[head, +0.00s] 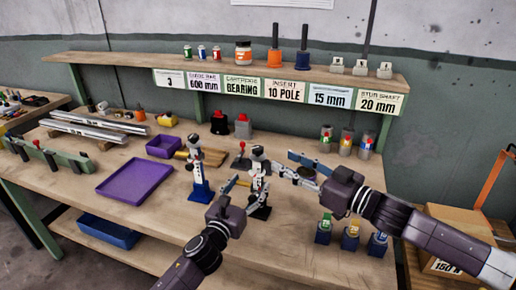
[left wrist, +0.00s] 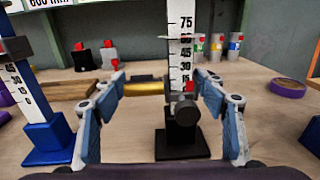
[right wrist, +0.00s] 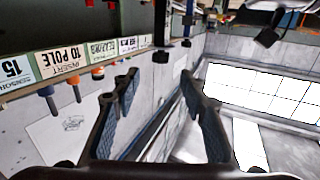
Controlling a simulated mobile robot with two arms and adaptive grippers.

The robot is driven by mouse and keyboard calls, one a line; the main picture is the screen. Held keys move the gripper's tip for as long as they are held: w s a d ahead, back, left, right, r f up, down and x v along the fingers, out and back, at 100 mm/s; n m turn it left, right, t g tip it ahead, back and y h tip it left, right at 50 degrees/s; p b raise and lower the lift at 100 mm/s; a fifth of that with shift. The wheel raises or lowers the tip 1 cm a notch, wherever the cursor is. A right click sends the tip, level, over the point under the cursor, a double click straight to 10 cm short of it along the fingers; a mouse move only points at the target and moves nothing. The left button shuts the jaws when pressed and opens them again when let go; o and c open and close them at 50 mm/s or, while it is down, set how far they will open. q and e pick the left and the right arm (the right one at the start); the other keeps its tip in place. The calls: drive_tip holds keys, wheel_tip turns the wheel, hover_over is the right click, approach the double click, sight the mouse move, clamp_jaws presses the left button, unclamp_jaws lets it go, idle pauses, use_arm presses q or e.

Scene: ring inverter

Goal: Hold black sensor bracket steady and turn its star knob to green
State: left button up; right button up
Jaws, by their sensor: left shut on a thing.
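The black sensor bracket (head: 260,190) is an upright white scale post on a black base; it also shows in the left wrist view (left wrist: 181,148). A brass cylinder (left wrist: 145,88) sticks out to its left, and a dark round knob (left wrist: 187,112) with a red mark above it faces the wrist camera. My left gripper (head: 246,184) is shut on the bracket at the height of the brass part, with a finger on each side in the left wrist view (left wrist: 160,80). My right gripper (head: 303,168) is open and empty, to the right of the post. I see no green mark clearly.
A similar blue-based stand (head: 198,190) is close on the left. A purple tray (head: 135,182) lies farther left. Several small bottles (head: 345,140) stand behind, and blue blocks (head: 323,232) sit at the front right. A labelled shelf (head: 225,68) runs above the back of the bench.

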sight(262, 151)
drive_tip(key=x, duration=1.1)
drive_tip(key=shift+s, duration=0.1)
drive_tip(key=shift+c, duration=0.5)
clamp_jaws()
